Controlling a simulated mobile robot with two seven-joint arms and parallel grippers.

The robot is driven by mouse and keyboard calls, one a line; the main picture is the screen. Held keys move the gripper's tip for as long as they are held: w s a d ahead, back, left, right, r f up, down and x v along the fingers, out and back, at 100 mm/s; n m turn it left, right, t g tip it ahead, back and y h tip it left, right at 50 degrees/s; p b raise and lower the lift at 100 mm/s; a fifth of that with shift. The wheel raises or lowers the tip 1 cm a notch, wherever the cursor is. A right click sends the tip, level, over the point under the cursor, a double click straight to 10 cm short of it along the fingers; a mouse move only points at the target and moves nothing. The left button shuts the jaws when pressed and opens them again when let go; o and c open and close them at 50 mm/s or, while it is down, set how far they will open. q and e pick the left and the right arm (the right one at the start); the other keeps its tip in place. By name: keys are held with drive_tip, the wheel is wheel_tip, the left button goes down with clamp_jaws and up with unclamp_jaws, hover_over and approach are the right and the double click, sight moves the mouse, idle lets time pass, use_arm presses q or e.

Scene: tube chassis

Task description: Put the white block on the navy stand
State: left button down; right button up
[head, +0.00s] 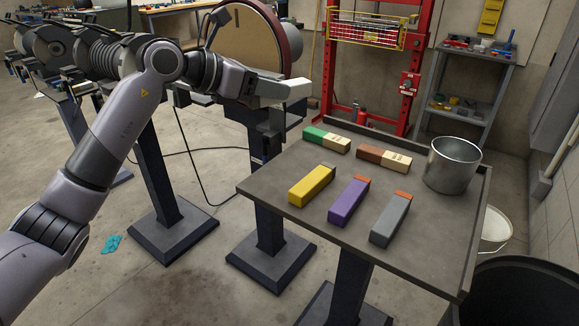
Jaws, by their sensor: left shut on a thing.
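My left gripper (272,91) comes in from the left and is shut on the white block (298,88). It holds the block in the air in front of the disc sander, to the left of and above the grey table. The gripper hides part of the block. Several dark navy pedestals show. One navy pedestal (158,175) stands behind my left arm, and another navy pedestal (267,225) stands below the sander. I cannot tell which is the navy stand. My right gripper is not in view.
The grey table (265,185) bears a yellow block (311,186), a purple block (348,202), a grey block (391,220), a green-and-cream block (326,139), a brown-and-cream block (383,157) and a metal bucket (452,165). The disc sander (245,45) is close behind my gripper.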

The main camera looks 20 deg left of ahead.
use_arm(q)
hover_over(272, 177)
wheel_tip(272, 177, down, 13)
drive_tip(key=shift+r+b, duration=0.1)
drive_tip(key=shift+b, duration=0.3)
drive_tip(key=shift+f, duration=2.25)
drive_tip(key=shift+f+b, duration=0.15)
drive_tip(key=shift+b, duration=0.15)
drive_tip(key=c, duration=0.6)
unclamp_jaws()
drive_tip(key=shift+c, duration=0.2)
